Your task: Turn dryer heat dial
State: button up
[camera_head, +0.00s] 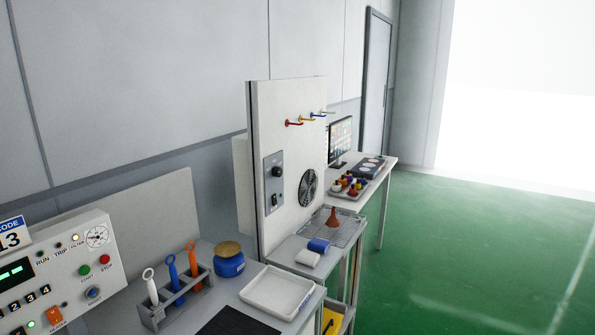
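A grey control plate (269,182) is mounted on an upright white panel (292,108) in the middle of the view. A black round dial (277,172) sits on the upper part of the plate. Its pointer and markings are too small to read. A small dark switch (274,199) is below it. A round black fan grille (308,187) is to the right of the plate, on the same panel. My gripper is not in view.
Coloured hooks (294,123) stick out from the panel. A bench below holds a wire rack (345,228), an orange-brown funnel (333,218) and a blue roll (318,245). The nearer bench carries a white tray (277,290), a blue jar (229,262) and a tool rack (180,307). Green floor (470,250) at right is clear.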

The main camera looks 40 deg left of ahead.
aim_at(277, 171)
jog(key=i, duration=1.6)
jog(key=u, duration=3.35)
